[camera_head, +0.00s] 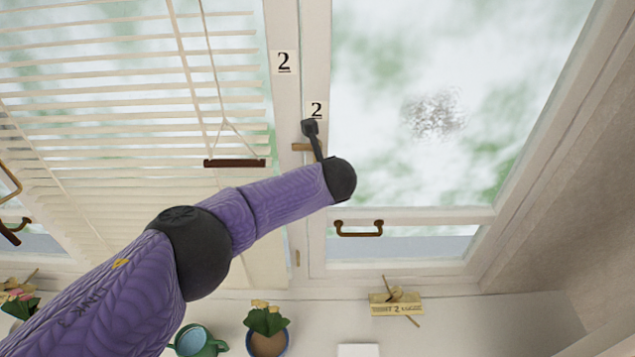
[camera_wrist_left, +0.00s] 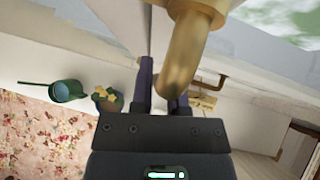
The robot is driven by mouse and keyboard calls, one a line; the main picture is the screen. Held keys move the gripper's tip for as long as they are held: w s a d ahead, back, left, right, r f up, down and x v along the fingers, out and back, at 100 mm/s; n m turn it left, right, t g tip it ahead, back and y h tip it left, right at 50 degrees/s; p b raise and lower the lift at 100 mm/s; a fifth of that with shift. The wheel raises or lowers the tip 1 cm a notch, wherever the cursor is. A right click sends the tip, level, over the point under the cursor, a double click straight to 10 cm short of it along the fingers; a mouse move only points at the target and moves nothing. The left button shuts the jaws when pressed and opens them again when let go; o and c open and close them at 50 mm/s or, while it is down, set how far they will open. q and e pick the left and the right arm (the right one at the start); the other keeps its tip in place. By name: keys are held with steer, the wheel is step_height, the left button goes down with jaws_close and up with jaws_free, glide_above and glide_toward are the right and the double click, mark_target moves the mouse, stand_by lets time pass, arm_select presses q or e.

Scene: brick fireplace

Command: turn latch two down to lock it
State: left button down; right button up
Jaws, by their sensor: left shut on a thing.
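Latch two is a brass handle on the window's middle post. In the head view a short part of the latch (camera_head: 301,147) shows roughly level, just left of my arm's end, below the "2" label (camera_head: 317,110). My left gripper (camera_head: 310,128) is at the latch, and its dark end hides part of it. In the left wrist view the brass handle (camera_wrist_left: 183,60) is large and close, partly covering one finger of my left gripper (camera_wrist_left: 162,88). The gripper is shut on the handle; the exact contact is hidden. My right gripper is in neither view.
A second "2" label (camera_head: 284,62) is on the left frame. A brown window pull (camera_head: 358,229) is at the lower sash, and blinds (camera_head: 120,90) hang left.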

arm_select(q)
steer(key=shift+f, duration=0.15)
steer(key=c, duration=0.6)
jaws_free()
steer(key=shift+s+r+p, duration=0.3)
steer(key=shift+r+p, duration=0.1)
steer(key=shift+r, duration=0.15)
steer(key=p+v, duration=0.1)
steer(key=v, duration=0.8)
steer(key=shift+f, duration=0.15)
steer(key=shift+s+d, duration=0.1)
